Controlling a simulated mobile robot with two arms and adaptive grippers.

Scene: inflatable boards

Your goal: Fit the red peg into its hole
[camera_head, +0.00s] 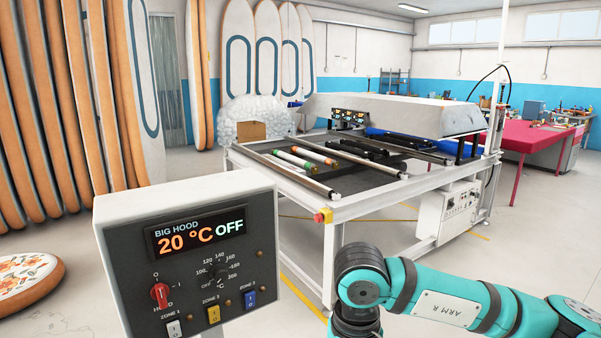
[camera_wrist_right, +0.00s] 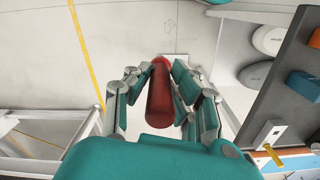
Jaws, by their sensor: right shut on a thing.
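The red peg (camera_wrist_right: 160,95) is a long, rounded red cylinder in the middle of the right wrist view. My right gripper (camera_wrist_right: 163,75) is shut on it, with one finger on each side. The peg is held above the pale floor, its far end pointing away from my wrist. In the head view my right arm shows at the lower right, but its gripper and the peg are out of the picture. I cannot make out the peg's hole in either view. My left gripper is in neither view.
A control box (camera_head: 194,258) reading "20 °C OFF" stands close at the front left. Behind it is a white-framed heating table (camera_head: 331,199) under a grey hood (camera_head: 393,114). In the wrist view a dark panel (camera_wrist_right: 284,85) stands at the right. Surfboards line the left wall.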

